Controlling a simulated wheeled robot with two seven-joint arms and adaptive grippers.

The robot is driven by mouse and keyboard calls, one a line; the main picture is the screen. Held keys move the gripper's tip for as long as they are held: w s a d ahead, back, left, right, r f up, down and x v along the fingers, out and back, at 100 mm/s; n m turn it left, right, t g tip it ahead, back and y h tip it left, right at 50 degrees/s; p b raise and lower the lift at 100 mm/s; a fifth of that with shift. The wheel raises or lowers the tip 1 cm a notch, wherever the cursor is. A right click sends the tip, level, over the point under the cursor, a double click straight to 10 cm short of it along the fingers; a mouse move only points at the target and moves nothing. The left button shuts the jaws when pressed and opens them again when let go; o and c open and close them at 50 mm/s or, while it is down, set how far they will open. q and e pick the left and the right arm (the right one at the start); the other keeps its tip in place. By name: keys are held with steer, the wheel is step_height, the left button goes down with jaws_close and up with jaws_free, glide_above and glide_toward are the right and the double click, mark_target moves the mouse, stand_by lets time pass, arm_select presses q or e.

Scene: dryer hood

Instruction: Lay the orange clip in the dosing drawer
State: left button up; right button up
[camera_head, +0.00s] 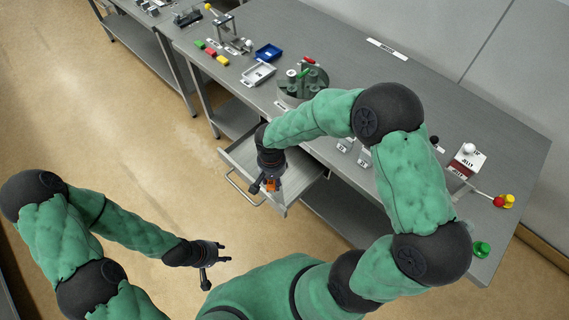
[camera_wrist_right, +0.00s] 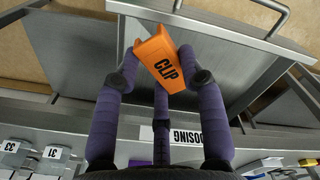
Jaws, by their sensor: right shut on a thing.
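The orange clip (camera_wrist_right: 157,68), lettered "CLIP", is held between the purple fingers of my right gripper (camera_wrist_right: 152,75). In the head view the clip (camera_head: 272,185) shows as a small orange patch at the tip of my right gripper (camera_head: 269,183). The dosing drawer (camera_head: 234,156) is pulled open from under the bench, and the gripper is over it. In the wrist view the grey drawer (camera_wrist_right: 230,38) lies behind the clip, and its floor looks bare where it shows. My left gripper (camera_head: 215,266) is open and empty, over the floor to the left of my body.
The drawer's bar handle (camera_head: 243,190) faces the floor side. An upside-down "DOSING" label (camera_wrist_right: 186,137) is on the bench front. On the bench stand a green round rack (camera_head: 300,88), a white tray (camera_head: 258,73), a blue tray (camera_head: 268,52) and a jelly box (camera_head: 467,160).

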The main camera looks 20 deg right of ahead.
steer(key=w+d+f+b, duration=0.2)
steer(key=w+d+f, duration=0.15)
steer(key=d, duration=0.45)
steer(key=b, duration=0.1)
glide_above(301, 178)
steer(key=f, duration=0.5)
steer(key=shift+a+f, duration=0.3)
steer(key=shift+f, duration=0.05)
steer(key=shift+d+f, duration=0.15)
steer(key=shift+f, duration=0.1)
steer(key=f+b, duration=0.2)
steer(key=f, duration=0.1)
steer(key=shift+w+d+f, duration=0.15)
steer(key=shift+d+f, duration=0.05)
steer(key=shift+f, duration=0.1)
steer(key=shift+r, duration=0.1)
steer(key=shift+f, duration=0.2)
steer(key=o, duration=0.5)
